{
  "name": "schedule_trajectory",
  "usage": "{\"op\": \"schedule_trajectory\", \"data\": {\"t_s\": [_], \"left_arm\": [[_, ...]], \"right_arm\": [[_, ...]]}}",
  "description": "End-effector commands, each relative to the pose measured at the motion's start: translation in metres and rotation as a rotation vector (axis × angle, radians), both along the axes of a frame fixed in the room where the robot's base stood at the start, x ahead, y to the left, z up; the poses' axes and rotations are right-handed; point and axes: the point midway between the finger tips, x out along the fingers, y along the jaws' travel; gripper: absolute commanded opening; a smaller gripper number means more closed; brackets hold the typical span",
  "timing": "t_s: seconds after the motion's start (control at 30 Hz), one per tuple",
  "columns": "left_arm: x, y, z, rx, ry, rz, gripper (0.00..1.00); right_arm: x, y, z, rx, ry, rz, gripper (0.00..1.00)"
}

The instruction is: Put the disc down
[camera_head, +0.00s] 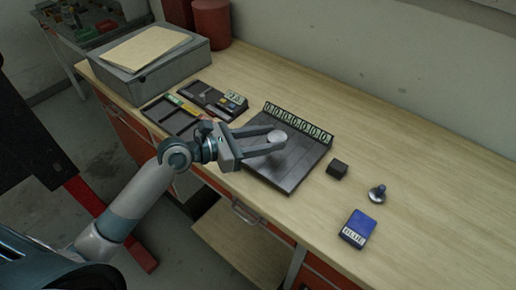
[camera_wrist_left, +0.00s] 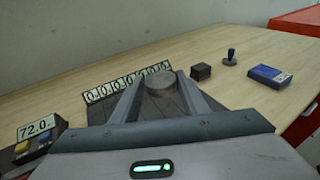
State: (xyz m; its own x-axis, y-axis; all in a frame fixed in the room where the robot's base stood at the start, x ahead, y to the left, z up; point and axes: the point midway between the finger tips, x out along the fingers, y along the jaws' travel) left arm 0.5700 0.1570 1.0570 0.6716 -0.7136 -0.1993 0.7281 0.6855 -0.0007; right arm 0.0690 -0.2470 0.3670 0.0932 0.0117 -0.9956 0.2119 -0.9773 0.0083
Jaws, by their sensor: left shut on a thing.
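A grey round disc (camera_head: 277,136) is held between the fingertips of my left gripper (camera_head: 272,142), over the dark tray with the row of number labels. In the left wrist view the disc (camera_wrist_left: 160,80) sits between the two fingers of the gripper (camera_wrist_left: 160,88). The dark tray (camera_head: 290,178) lies flat on the wooden bench, its label strip (camera_head: 300,121) along the far edge. Whether the disc touches the tray surface I cannot tell. My right gripper is not in view.
Left are a black parts tray (camera_head: 172,116), a scale-like device (camera_head: 234,101) and a grey case (camera_head: 150,77). Bench (camera_head: 410,160) is clear at right.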

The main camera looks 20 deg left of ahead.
Motion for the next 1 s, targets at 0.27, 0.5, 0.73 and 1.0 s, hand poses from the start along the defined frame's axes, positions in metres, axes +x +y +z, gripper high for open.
{"op": "schedule_trajectory", "data": {"t_s": [0.27,0.5,0.73,1.0], "left_arm": [[0.003,0.027,-0.015,-0.001,-0.002,0.001,0.08],[0.003,0.028,-0.015,-0.002,-0.002,0.000,0.08],[0.003,0.028,-0.026,-0.002,0.002,0.001,0.08],[0.003,0.028,-0.055,-0.002,0.001,0.001,0.08]], "right_arm": [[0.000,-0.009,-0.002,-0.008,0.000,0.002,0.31],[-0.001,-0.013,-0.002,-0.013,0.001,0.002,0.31],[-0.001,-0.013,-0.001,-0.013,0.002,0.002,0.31],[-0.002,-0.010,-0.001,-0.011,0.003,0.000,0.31]]}}
